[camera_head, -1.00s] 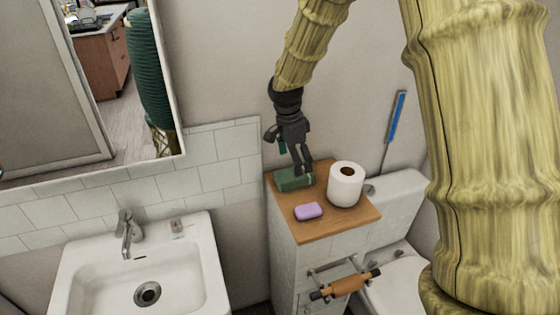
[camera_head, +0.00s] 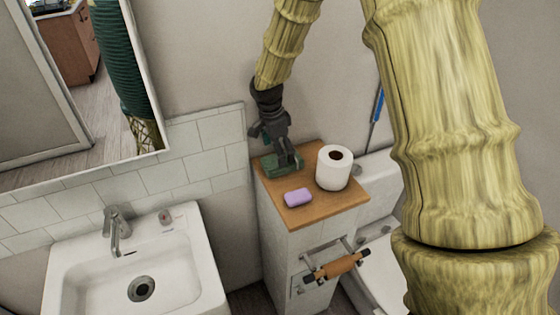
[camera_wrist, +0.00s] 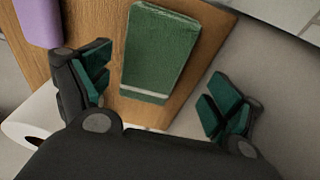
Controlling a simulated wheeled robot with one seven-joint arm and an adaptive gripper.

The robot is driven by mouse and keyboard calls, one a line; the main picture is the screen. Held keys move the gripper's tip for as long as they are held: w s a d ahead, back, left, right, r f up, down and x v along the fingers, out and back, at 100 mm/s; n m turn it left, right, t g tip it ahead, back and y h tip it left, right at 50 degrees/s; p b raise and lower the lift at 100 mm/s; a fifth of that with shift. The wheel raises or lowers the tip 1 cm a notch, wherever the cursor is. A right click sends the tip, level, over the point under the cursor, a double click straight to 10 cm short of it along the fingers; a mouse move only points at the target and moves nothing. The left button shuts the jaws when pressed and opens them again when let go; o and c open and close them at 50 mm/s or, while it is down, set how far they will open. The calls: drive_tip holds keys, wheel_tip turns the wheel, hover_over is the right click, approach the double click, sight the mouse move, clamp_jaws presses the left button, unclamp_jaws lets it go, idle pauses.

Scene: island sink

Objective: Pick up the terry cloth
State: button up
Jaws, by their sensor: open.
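The green terry cloth (camera_head: 270,163) lies folded on the wooden top of the small cabinet, near its back left corner. In the wrist view the cloth (camera_wrist: 160,48) shows as a green folded rectangle between my two fingers, a little ahead of them. My gripper (camera_head: 288,164) is directly over the cloth in the head view and hides part of it. In the wrist view my gripper (camera_wrist: 160,95) is open, with dark fingers and green pads on either side of the cloth's near end. I cannot tell whether the fingertips touch the cabinet top.
A purple soap bar (camera_head: 298,198) and a toilet paper roll (camera_head: 334,168) share the wooden cabinet top (camera_head: 312,215) with the cloth. The wall is close behind. A sink (camera_head: 180,262) stands to the left, a toilet (camera_head: 385,200) to the right.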

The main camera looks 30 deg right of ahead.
drive_tip(key=shift+s+d+f+p, duration=0.25)
drive_tip(key=shift+s+f+p, duration=0.1)
drive_tip(key=shift+s+p, duration=0.3)
drive_tip(key=f, duration=0.3)
drive_tip(key=shift+w+d+f, duration=0.1)
drive_tip(key=shift+w+d, duration=0.05)
drive_tip(key=shift+w, duration=0.25)
drive_tip(key=shift+s+r, duration=0.2)
drive_tip(key=shift+s, duration=0.1)
drive_tip(key=shift+w+f, duration=0.15)
drive_tip(key=c, duration=1.1)
